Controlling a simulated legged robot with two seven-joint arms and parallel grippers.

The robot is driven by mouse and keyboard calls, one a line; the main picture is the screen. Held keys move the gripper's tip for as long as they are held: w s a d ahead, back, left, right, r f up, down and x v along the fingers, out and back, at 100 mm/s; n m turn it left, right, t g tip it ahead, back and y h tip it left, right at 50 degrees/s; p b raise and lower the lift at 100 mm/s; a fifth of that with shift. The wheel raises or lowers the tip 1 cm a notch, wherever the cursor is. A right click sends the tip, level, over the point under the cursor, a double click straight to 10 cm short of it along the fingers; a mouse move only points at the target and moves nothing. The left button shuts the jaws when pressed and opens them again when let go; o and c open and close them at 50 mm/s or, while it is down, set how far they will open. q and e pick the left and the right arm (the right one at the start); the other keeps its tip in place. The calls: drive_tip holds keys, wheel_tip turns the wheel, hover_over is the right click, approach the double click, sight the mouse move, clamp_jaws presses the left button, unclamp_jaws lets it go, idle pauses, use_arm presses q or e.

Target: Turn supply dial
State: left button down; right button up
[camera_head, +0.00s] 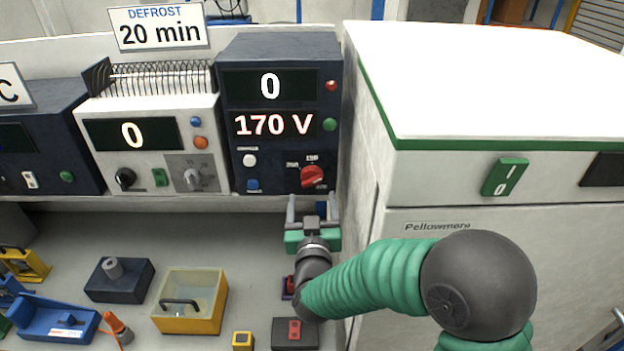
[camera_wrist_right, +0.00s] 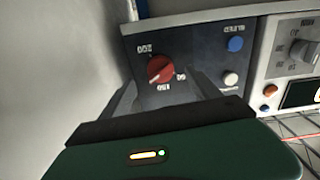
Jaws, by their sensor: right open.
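The supply unit (camera_head: 234,155) is a dark box on the shelf with two displays, reading 0 and 170 V. Its red supply dial (camera_head: 313,177) is at the lower right of its face. In the right wrist view the dial (camera_wrist_right: 161,69) shows upside down, with its marks around it. My right gripper (camera_head: 312,202) is open and empty, just below and in front of the dial. In the right wrist view its two fingers (camera_wrist_right: 165,95) stand apart on either side of the dial, which they do not appear to touch. My left gripper is not in view.
A large white cabinet (camera_head: 450,185) stands close on the right. A white unit (camera_head: 150,150) with its own knobs adjoins the supply unit on the left. On the bench below are a yellow box (camera_head: 190,315), a dark block (camera_head: 119,282) and a blue tool (camera_head: 55,318).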

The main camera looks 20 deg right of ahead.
sight(311, 185)
drive_tip(key=p+x, duration=0.1)
drive_tip(key=x, duration=0.6)
drive_tip(key=shift+c, duration=0.2)
drive_tip(key=c, duration=1.3)
drive_tip(key=m+b, duration=0.2)
drive_tip(key=b, duration=0.1)
drive_tip(key=shift+a+f+m, duration=0.1)
drive_tip(key=shift+f+m, duration=0.1)
drive_tip(key=shift+m, duration=0.2)
drive_tip(key=shift+r+m+b, duration=0.15)
drive_tip(key=shift+m+b, duration=1.1)
drive_tip(key=shift+m, duration=0.25)
